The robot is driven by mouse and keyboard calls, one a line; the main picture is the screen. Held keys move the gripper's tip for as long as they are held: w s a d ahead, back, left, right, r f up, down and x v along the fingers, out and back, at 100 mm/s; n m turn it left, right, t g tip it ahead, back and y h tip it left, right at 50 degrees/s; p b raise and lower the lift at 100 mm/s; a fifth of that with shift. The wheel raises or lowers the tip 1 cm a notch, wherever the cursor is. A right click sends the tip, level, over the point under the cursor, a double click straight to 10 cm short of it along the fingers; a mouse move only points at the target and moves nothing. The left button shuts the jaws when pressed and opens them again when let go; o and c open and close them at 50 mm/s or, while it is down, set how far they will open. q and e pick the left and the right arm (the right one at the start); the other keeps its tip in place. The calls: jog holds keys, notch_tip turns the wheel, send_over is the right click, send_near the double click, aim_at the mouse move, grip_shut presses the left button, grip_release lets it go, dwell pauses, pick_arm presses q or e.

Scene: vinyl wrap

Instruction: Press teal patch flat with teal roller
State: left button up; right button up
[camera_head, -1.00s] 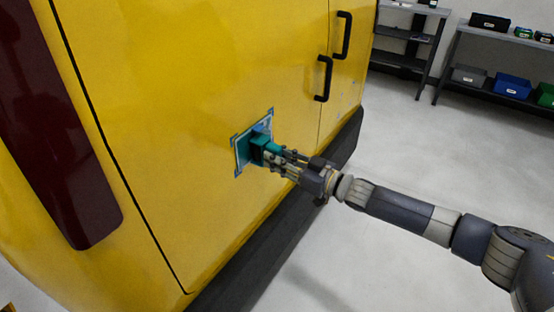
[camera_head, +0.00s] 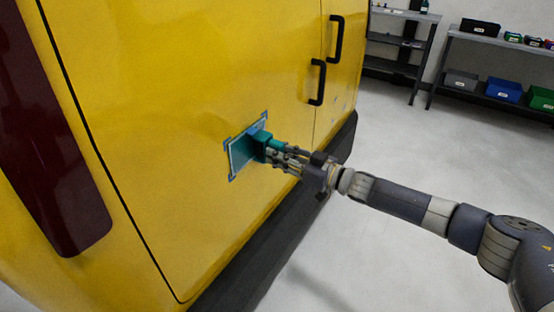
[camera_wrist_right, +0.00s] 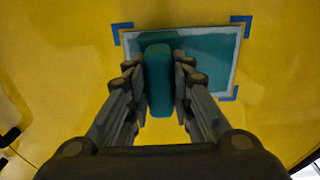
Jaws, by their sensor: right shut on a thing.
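The teal patch (camera_head: 241,153) is on the yellow vehicle side, inside a pale border with blue corner marks. It also shows in the right wrist view (camera_wrist_right: 212,62). My right gripper (camera_head: 279,153) is shut on the teal roller (camera_head: 264,147), whose handle stands between the fingers in the right wrist view (camera_wrist_right: 159,80). The roller's head is at the patch, towards the patch's right side in the head view and its left side in the wrist view. It looks to touch the patch, but the contact line is hidden. My left gripper is not in view.
The yellow vehicle panel (camera_head: 170,100) fills the left, with black door handles (camera_head: 317,82) up and right of the patch and a dark lower sill (camera_head: 265,250). Shelves with bins (camera_head: 503,90) stand far back right. The grey floor between is clear.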

jog(key=shift+w, duration=0.15)
jog(key=shift+d, duration=0.1)
jog(key=shift+w+d+b, duration=0.55)
jog(key=shift+w+d, duration=0.05)
jog(key=shift+w, duration=0.3)
jog(key=shift+w+d+b, duration=0.65)
jog(key=shift+w, duration=0.15)
